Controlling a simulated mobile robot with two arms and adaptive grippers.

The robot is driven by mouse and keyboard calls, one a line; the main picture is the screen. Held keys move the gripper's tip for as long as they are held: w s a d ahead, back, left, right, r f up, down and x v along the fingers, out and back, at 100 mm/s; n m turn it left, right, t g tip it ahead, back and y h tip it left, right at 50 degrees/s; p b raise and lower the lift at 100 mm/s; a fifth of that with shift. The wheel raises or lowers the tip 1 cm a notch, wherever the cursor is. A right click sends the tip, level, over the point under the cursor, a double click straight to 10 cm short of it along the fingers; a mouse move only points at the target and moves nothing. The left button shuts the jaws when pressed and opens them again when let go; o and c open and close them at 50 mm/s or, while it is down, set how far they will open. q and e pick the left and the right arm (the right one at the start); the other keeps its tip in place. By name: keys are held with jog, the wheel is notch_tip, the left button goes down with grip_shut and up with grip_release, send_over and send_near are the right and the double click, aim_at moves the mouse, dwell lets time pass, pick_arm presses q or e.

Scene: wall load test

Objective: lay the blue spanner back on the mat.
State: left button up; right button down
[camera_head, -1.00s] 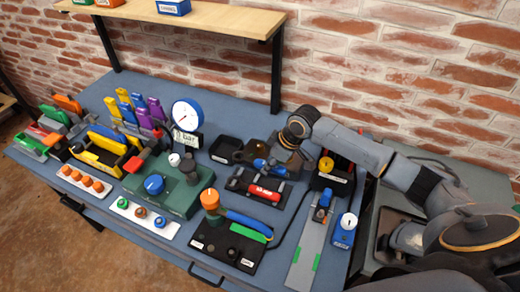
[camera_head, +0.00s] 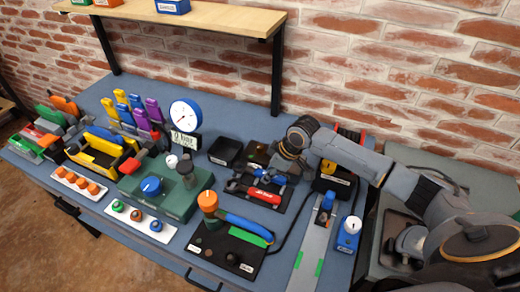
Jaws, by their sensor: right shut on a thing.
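My right gripper (camera_head: 284,167) reaches in from the right, pointing down over the middle of the bench. It is shut on the blue spanner (camera_head: 274,177), which shows only in part below the fingers. The spanner is low over a small black mat (camera_head: 281,205), at its far side. I cannot tell whether it touches the mat. A red tool with a white label (camera_head: 263,196) lies on the same mat, just in front of the spanner. My left gripper is not in view.
A green box (camera_head: 178,190) and round gauge (camera_head: 186,116) stand left. A grey strip (camera_head: 313,250) and blue gauge block (camera_head: 347,236) lie right.

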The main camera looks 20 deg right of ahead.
jog(key=shift+f, duration=0.15)
jog(key=shift+f+b, duration=0.55)
jog(key=shift+f, duration=0.5)
jog(key=c, duration=0.7)
grip_release()
jog(key=shift+c, duration=0.2)
notch_tip(320, 180, up, 8)
jog(key=p, duration=0.8)
jog(key=shift+p, duration=0.3)
jog(key=shift+s, duration=0.1)
